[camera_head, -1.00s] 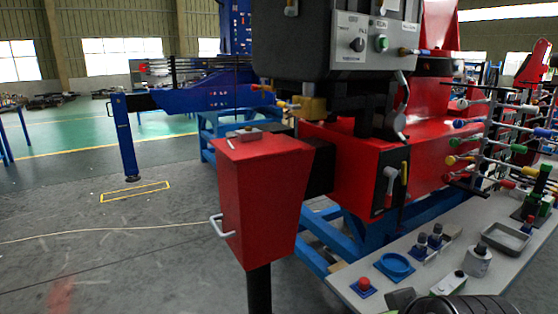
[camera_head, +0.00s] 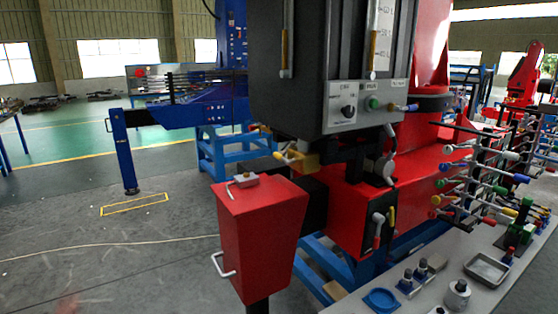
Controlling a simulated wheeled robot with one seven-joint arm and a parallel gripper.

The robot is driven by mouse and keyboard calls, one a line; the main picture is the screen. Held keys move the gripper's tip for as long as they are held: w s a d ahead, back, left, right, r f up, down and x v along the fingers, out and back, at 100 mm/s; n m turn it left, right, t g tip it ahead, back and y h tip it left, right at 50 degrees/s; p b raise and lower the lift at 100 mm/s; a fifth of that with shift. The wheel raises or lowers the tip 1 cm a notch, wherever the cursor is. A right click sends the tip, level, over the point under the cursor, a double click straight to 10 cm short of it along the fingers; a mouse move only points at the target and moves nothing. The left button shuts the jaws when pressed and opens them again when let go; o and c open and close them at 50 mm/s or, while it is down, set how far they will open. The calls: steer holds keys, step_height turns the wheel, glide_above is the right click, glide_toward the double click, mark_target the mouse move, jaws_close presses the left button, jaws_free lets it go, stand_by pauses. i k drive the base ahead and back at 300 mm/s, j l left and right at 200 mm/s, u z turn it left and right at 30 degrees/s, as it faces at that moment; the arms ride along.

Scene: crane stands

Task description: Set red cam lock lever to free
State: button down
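A small grey lever with a red tip (camera_head: 377,229) sits on a dark plate on the front of the red housing (camera_head: 345,212). Its grey end is uppermost and the red tip hangs low. A yellow upright piece (camera_head: 391,216) is beside it on the same plate. I cannot read any free or locked marking there. A larger grey lever (camera_head: 388,165) stands higher, below the black control box. My gripper is not in view.
The black control box (camera_head: 290,80) overhangs the housing. A red pedestal (camera_head: 262,235) stands in front, left of the lever. At right, a bench (camera_head: 430,298) carries a blue dish (camera_head: 381,300), a grey tray (camera_head: 487,268) and a rack of coloured levers (camera_head: 480,190). Floor is open at left.

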mark_target(378, 233)
steer(key=i+l+u, duration=0.15)
steer(key=u, duration=0.15)
steer(key=i+l+u, duration=0.1)
steer(key=l+u, duration=0.55)
steer(key=i+l, duration=0.05)
